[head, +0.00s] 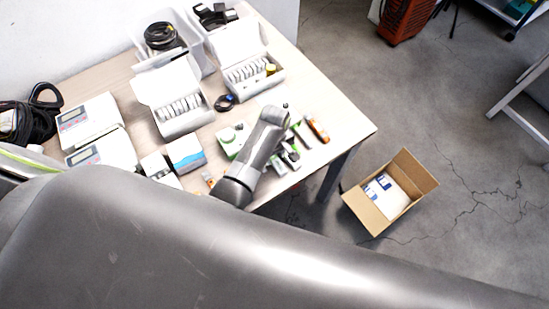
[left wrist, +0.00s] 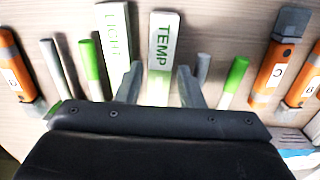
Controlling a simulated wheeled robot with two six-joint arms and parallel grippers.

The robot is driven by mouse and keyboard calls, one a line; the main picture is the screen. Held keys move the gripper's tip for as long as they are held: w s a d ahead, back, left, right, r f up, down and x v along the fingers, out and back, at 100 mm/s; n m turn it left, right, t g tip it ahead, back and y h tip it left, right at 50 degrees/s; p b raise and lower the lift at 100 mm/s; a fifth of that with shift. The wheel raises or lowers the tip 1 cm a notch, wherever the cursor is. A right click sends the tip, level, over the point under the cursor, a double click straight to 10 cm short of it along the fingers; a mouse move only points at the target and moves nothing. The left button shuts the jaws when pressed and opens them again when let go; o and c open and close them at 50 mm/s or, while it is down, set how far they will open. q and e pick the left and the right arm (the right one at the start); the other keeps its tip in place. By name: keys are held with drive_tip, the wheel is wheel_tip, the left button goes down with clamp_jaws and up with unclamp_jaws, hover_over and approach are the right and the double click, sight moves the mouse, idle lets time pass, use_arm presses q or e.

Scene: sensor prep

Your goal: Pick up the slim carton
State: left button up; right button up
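A slim white carton with a green end marked TEMP (left wrist: 163,48) lies on the wooden table in the left wrist view. Next to it on the left lies a similar white and green carton marked LIGHT (left wrist: 114,40). My left gripper (left wrist: 160,76) is open, one finger on each side of the TEMP carton's near end. I cannot tell whether the fingers touch it. In the head view my grey arm covers part of the table around these small items. My right gripper is not in view.
Green-and-white sticks (left wrist: 92,66) and orange-and-grey tools (left wrist: 277,66) lie close on both sides. White boxes with packets (head: 184,122) stand behind on the table (head: 345,118). An open cardboard box (head: 408,175) stands on the floor at right.

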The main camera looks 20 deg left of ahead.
use_arm(q)
drive_tip(key=shift+f, duration=0.7)
drive_tip(key=c, duration=0.7)
drive_tip(key=shift+r, duration=0.2)
